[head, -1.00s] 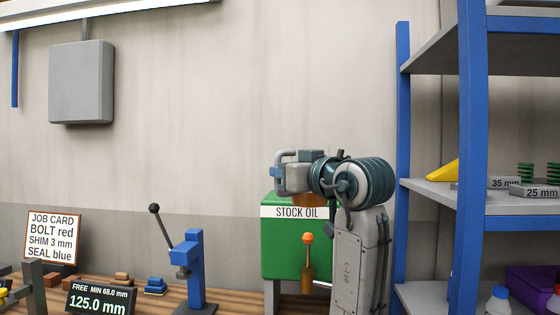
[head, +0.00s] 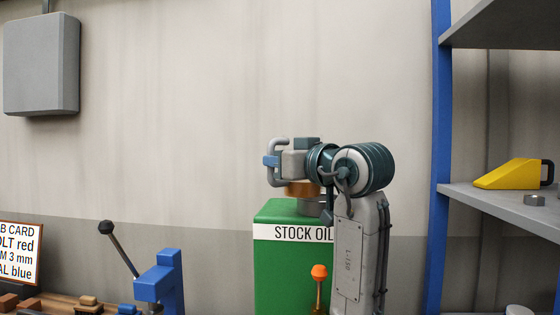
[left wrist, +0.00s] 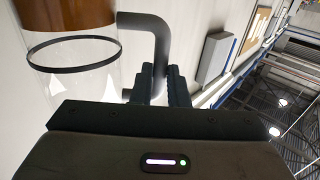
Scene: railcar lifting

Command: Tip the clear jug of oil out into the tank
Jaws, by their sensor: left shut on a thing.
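My left gripper (head: 271,161) is shut on the grey handle (head: 279,146) of the clear jug. It also shows in the left wrist view (left wrist: 160,85), with its fingers closed at the handle (left wrist: 157,38). The jug's clear wall (left wrist: 75,75) has a dark ring around it, with brown oil (left wrist: 62,14) beyond. In the head view the brown oil (head: 302,188) shows low, under the gripper, which hides most of the jug. The jug looks about upright. The green tank (head: 283,278), labelled STOCK OIL, stands below, its grey neck (head: 310,206) partly behind my arm.
An orange-knobbed lever (head: 319,272) stands in front of the tank. A blue press (head: 160,278) with a black-knobbed handle is left on the wooden bench. A blue-posted shelf (head: 441,150) rises at right, holding a yellow wedge (head: 507,175). A grey box (head: 42,64) hangs on the wall.

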